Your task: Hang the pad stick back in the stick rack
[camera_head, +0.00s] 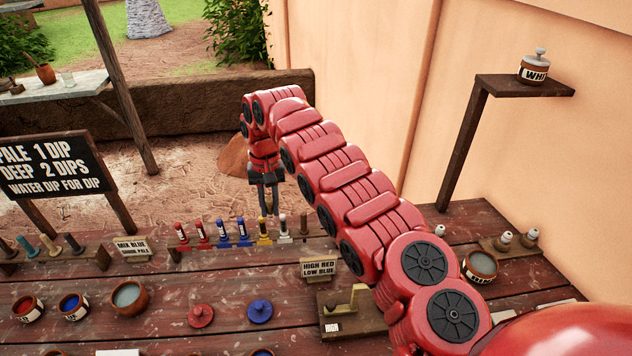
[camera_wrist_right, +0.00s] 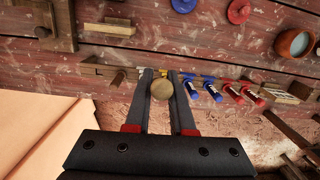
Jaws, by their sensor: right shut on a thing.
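My right gripper (camera_head: 268,204) points down at the back of the table, over the right part of a low wooden stick rack (camera_head: 193,246). The rack holds a row of red (camera_head: 201,234), blue (camera_head: 242,232), yellow (camera_head: 264,231) and white (camera_head: 284,230) sticks. In the right wrist view, the gripper (camera_wrist_right: 161,88) is shut on a stick whose round tan end (camera_wrist_right: 162,90) faces the camera. The held stick's lower part is hidden, so I cannot tell whether it touches the rack. My left gripper is not in view.
A sign (camera_head: 319,268) and a wooden block stand (camera_head: 352,318) are on the table's right part. Red (camera_head: 201,315) and blue (camera_head: 260,311) lids lie in front. Several pots (camera_head: 129,294) stand at left. A wall rises at right, with a shelf (camera_head: 524,86).

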